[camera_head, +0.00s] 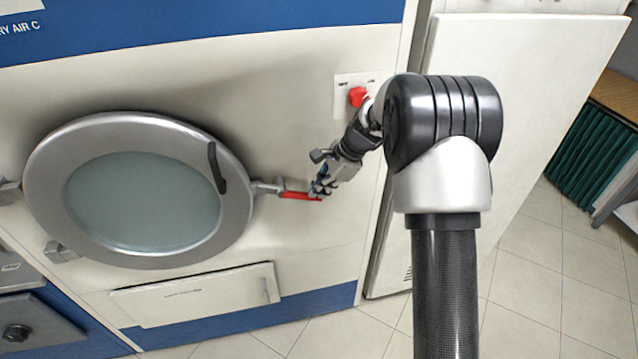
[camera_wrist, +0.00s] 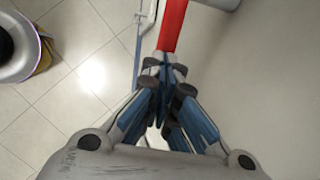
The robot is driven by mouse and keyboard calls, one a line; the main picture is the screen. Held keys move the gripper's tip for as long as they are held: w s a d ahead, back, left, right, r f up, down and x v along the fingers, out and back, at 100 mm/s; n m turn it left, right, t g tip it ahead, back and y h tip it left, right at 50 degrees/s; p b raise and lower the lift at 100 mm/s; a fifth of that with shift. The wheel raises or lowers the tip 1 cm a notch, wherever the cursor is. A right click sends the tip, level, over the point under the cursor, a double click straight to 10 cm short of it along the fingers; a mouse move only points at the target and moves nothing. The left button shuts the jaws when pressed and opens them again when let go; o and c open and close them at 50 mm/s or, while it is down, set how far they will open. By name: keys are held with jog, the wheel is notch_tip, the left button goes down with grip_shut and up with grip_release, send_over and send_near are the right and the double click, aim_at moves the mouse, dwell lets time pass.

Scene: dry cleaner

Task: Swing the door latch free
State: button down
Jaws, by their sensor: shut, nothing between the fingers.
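The round washer door (camera_head: 235,195) with its grey metal rim and glass window sits flush against the cream machine front. At its right edge is the door latch, a metal piece with a red handle (camera_head: 297,195) pointing right, roughly level. In the wrist view the red handle (camera_wrist: 172,28) runs up from my fingertips. My gripper (camera_head: 321,187) is at the free right end of the handle, its fingers closed together with nothing between them. The fingertips (camera_wrist: 165,66) overlap the handle's end in the picture; I cannot tell if they touch it.
A red button (camera_head: 357,97) on a white plate is above my gripper, close to my arm. A curved black door handle (camera_head: 217,167) is on the rim. A cream panel (camera_head: 200,293) is below the door. A round container (camera_wrist: 20,45) stands on the tiled floor.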

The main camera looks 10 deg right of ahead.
jog(key=f+y, duration=0.1)
jog(key=f, duration=0.1)
jog(key=f+y+b, duration=0.1)
jog(key=y, duration=0.1)
jog(key=shift+a+f+m+y, duration=0.2)
jog(key=shift+f+m+y, duration=0.1)
jog(key=shift+f, duration=0.05)
jog(key=a+f+y+b, duration=0.1)
jog(key=a+f+y, duration=0.2)
jog(key=a+f, duration=0.2)
jog(key=shift+a+f+y, duration=0.2)
jog(key=shift+f+y, duration=0.05)
jog(key=shift+y, duration=0.15)
jog(key=shift+s+a+f, duration=0.1)
jog(key=shift+s+a, duration=0.05)
dwell(0.4)
jog(key=s+d+p, duration=0.2)
jog(key=d, duration=1.2)
jog(key=shift+s+d, duration=0.15)
jog(key=shift+s, duration=0.05)
